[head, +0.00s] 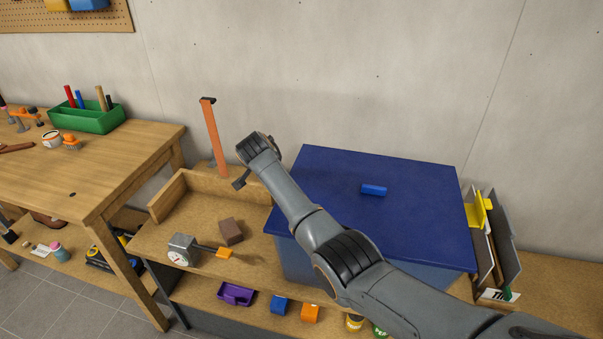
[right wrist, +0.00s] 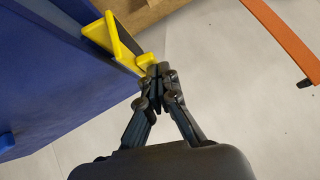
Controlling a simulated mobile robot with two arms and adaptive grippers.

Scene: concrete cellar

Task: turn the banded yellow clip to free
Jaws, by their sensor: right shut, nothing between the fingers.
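A yellow clip (right wrist: 105,35) with a dark stripe along it shows at the edge of the blue box (right wrist: 45,75) in the right wrist view. My right gripper (right wrist: 157,72) is shut and empty, its fingertips close beside the clip's end; I cannot tell if they touch. In the head view my right gripper (head: 240,180) is by the far left corner of the blue box (head: 330,165), and that clip is not seen there. Another yellow clip (head: 479,212) sits at the box's right end; no band can be made out on it. My left gripper is not in view.
An orange upright post (head: 214,138) stands close left of my right gripper, near the wall. A brown block (head: 230,231) and a dial device with an orange tab (head: 184,249) lie on the wooden shelf. Grey folders (head: 508,240) stand at right.

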